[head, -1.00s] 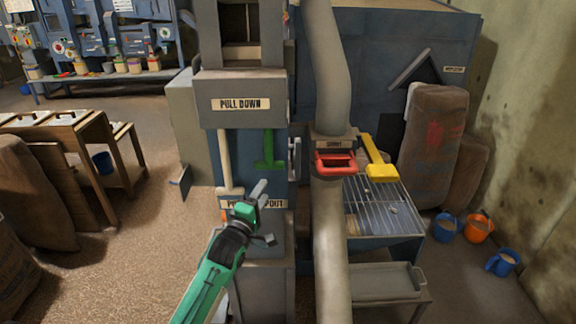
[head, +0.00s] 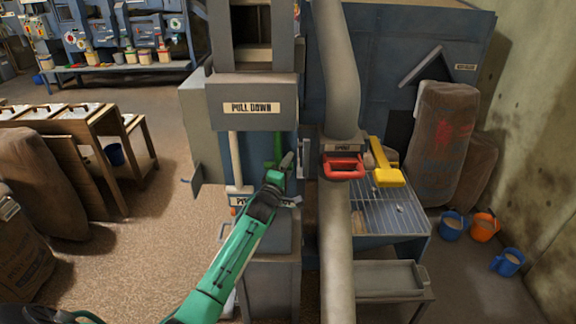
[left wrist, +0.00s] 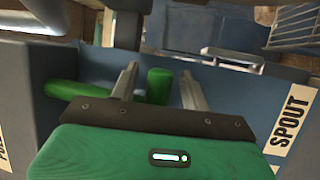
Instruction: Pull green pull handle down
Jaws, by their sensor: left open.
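The green pull handle (head: 277,147) hangs on the front of the grey-blue elevator column, below the "PULL DOWN" sign (head: 252,108). My left gripper (head: 287,165) is at its lower end and hides that end in the head view. In the left wrist view, the fingers are apart, with one green part of the handle (left wrist: 159,86) showing between them. Another green part (left wrist: 66,90) shows left of the fingers. I cannot tell whether the fingers touch the handle. My right gripper is not in view.
A pale vertical bar (head: 235,160) stands left of the handle. A grey pipe (head: 338,90) with a red handle (head: 343,167) is to the right, beside a yellow handle (head: 384,165). The "SPOUT" label (left wrist: 289,116) is right of the gripper in the wrist view.

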